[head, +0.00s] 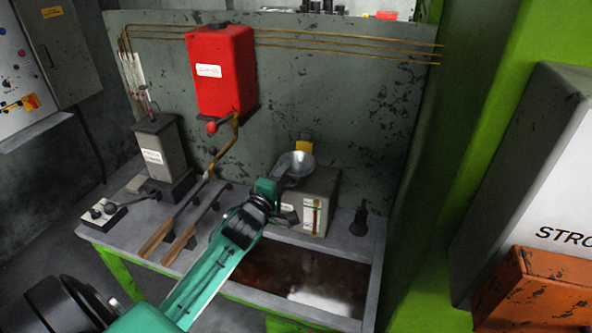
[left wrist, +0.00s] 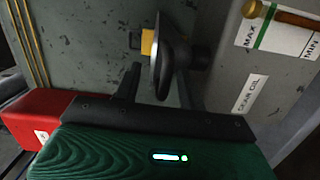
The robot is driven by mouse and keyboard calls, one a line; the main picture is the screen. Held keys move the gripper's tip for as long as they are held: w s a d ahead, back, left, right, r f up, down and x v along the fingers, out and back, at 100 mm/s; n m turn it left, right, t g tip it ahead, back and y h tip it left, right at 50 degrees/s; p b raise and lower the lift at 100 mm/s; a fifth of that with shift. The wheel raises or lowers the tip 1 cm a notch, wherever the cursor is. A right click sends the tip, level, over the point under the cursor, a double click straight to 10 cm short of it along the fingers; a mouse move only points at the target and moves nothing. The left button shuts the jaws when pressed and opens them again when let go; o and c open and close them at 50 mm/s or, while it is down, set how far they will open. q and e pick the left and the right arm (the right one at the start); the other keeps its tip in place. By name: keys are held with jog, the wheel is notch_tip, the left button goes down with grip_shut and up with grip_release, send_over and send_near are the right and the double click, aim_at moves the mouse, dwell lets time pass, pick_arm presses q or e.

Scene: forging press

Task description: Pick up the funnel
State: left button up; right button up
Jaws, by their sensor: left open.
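The funnel (head: 298,162) is a grey metal bowl at the top of the grey oil box (head: 321,186), in front of the back panel. In the left wrist view the funnel (left wrist: 163,60) shows nearly edge-on, its dark rim close to my fingers. My left gripper (head: 284,184) is open at the funnel's near side. In the left wrist view its two dark fingers (left wrist: 157,82) stand apart with the funnel's rim between or just beyond them; contact cannot be told. The funnel's lower part is partly hidden by the gripper. My right gripper is not in view.
A red box (head: 221,70) with a lever hangs on the panel to the left. A dark, open basin (head: 318,274) lies below my arm. A small dark bottle (head: 359,219) stands right of the oil box.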

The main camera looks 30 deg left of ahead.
pick_arm(q)
jog(key=shift+c, duration=0.4)
jog(key=c, duration=0.7)
jog(key=shift+s, duration=0.1)
grip_shut()
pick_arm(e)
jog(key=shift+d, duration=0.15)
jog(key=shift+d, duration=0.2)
pick_arm(q)
jog(key=shift+r, duration=0.1)
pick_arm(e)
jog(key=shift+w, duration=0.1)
